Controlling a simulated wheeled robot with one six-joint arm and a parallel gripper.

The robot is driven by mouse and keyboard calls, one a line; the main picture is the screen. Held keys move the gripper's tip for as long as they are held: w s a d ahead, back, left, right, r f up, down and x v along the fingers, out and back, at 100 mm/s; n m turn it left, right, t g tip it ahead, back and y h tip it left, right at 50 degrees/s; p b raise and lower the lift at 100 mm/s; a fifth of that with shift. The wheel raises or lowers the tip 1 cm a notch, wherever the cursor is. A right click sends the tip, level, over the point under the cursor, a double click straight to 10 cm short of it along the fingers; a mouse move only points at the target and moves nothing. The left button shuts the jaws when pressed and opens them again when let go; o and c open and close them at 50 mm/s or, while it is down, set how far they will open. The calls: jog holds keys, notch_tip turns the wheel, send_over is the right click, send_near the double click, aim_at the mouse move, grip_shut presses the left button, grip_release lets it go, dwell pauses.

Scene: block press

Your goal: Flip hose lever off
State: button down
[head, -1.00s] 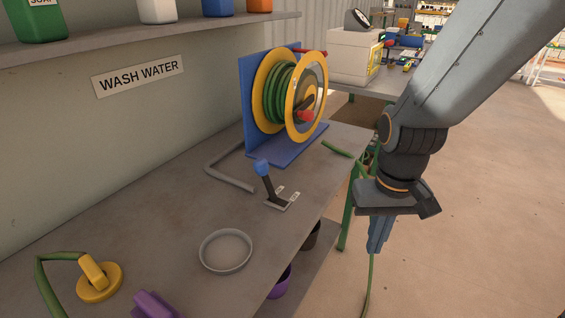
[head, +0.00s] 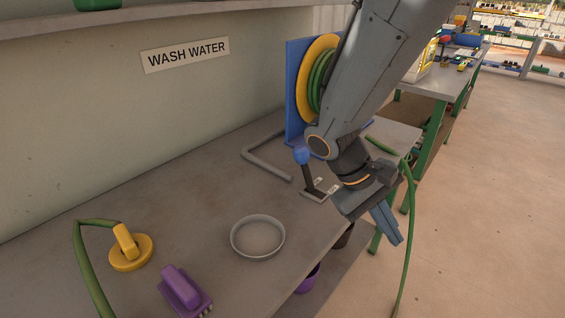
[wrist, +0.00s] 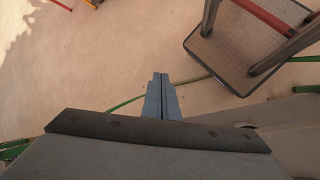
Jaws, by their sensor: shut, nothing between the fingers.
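The hose lever (head: 302,158) has a blue knob on a dark stick and leans left, toward the wall, on a small plate (head: 318,193) with two pale labels. It stands on the grey bench (head: 200,190); the label writing is too small to read. My gripper (head: 396,240) is shut and empty, pointing down beyond the bench's right edge, to the right of the lever and apart from it. In the wrist view my shut fingers (wrist: 161,80) show over the floor; the lever is not in that view.
A hose reel (head: 305,85) stands behind my arm, partly hidden. A step stool (wrist: 235,50) stands on the floor.

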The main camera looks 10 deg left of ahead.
aim_at(306, 170)
jog(key=w+a+n+t+h+b, duration=0.1)
jog(key=w+a+t, duration=0.2)
jog(key=a, duration=0.2)
jog(key=w+a+r+n+t+h+b, duration=0.1)
jog(key=w+a+n+t+h, duration=0.1)
jog(key=a, duration=0.3)
jog(key=w+a+n+t+h, duration=0.1)
jog(key=w+a+n+t, duration=0.1)
jog(key=a, duration=0.4)
jog(key=shift+w+r+t+h+b, duration=0.15)
jog(key=shift+w+t+h+b, duration=0.2)
jog(key=shift+w+t, duration=0.8)
jog(key=a+r+n+t+y+b, duration=0.1)
jog(key=a+t, duration=0.6)
jog(key=a, duration=0.8)
jog(key=shift+a+r+n+y, duration=0.35)
jog(key=shift+r+n, duration=0.25)
jog(key=shift+r, duration=0.15)
jog(key=shift+w+d, duration=0.1)
jog(key=x, duration=1)
jog(key=shift+p, duration=0.45)
